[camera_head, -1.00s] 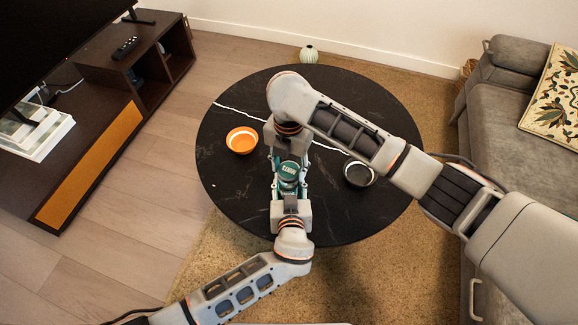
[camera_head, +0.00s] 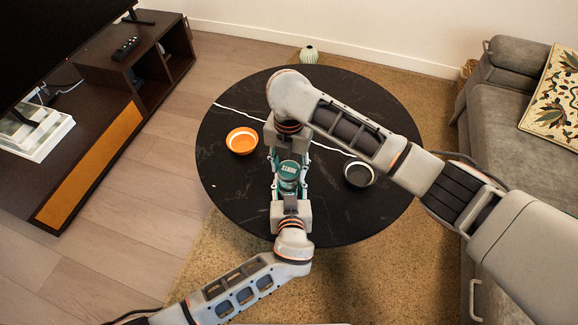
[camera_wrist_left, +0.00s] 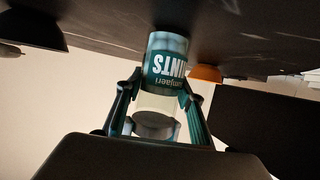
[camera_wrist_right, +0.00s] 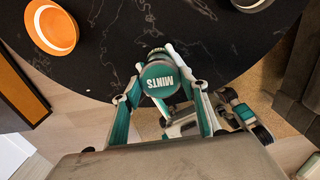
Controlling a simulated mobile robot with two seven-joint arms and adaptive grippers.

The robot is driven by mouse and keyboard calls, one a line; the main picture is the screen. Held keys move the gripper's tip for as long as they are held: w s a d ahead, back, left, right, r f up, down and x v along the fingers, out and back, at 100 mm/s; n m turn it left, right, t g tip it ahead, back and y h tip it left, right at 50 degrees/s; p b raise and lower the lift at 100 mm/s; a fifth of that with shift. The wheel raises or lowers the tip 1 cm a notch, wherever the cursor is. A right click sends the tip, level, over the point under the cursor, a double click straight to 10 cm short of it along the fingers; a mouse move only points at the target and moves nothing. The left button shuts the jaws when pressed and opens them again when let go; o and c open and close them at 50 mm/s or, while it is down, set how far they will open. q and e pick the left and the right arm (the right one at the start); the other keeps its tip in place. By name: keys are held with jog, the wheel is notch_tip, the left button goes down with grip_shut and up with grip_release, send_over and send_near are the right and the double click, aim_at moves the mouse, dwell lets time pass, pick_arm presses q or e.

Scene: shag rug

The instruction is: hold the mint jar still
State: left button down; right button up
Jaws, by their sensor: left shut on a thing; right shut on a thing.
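The mint jar (camera_head: 288,173) has a teal lid lettered MINTS and is over the near-middle part of the round black table (camera_head: 235,195). My left gripper (camera_head: 289,191) is shut on it from the near side. In the left wrist view the jar's teal label (camera_wrist_left: 165,66) shows upside down between the left fingers (camera_wrist_left: 157,90). My right gripper (camera_head: 288,158) comes from the far side and above, also shut on the jar. In the right wrist view the lid (camera_wrist_right: 160,79) lies between the right fingers. The contact spots are partly hidden.
My right arm spans the table's right half. A sofa (camera_head: 515,140) is at right, a TV bench (camera_head: 110,130) at left.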

aim_at(289, 169)
jog(key=shift+r, duration=0.7)
jog(key=shift+r, duration=0.15)
jog(key=shift+r, duration=2)
pick_arm(q)
jog(key=c, duration=1.2)
grip_release()
jog(key=shift+c, duration=0.2)
